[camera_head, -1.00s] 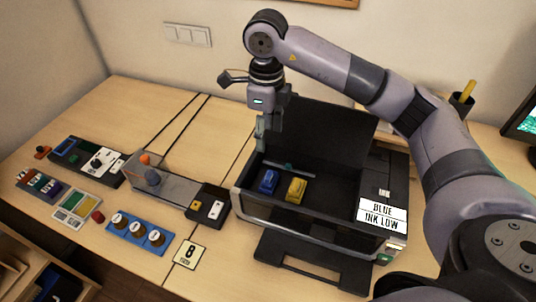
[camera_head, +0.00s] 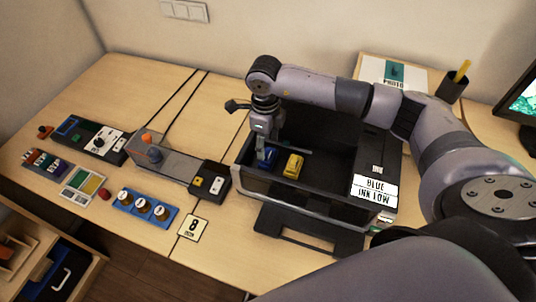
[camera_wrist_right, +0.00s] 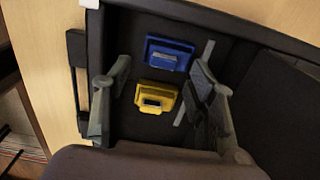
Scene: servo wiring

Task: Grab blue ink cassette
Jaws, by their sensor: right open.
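The blue ink cassette (camera_head: 269,155) sits inside the open black printer (camera_head: 300,199), beside the yellow cassette (camera_head: 293,166). My right gripper (camera_head: 264,160) points down over the blue cassette and partly hides it. In the right wrist view, the blue cassette (camera_wrist_right: 168,56) lies between the lines of the two open fingers (camera_wrist_right: 160,68), near the fingertips. The yellow cassette (camera_wrist_right: 155,98) shows below it. The fingers are apart and hold nothing. Whether they touch the blue cassette I cannot tell. My left gripper is not in view.
A card marked 8 (camera_head: 193,228), a blue tray with white-topped items (camera_head: 146,209) and several devices stand to the left. A pen cup (camera_head: 452,86) and monitor are at the right.

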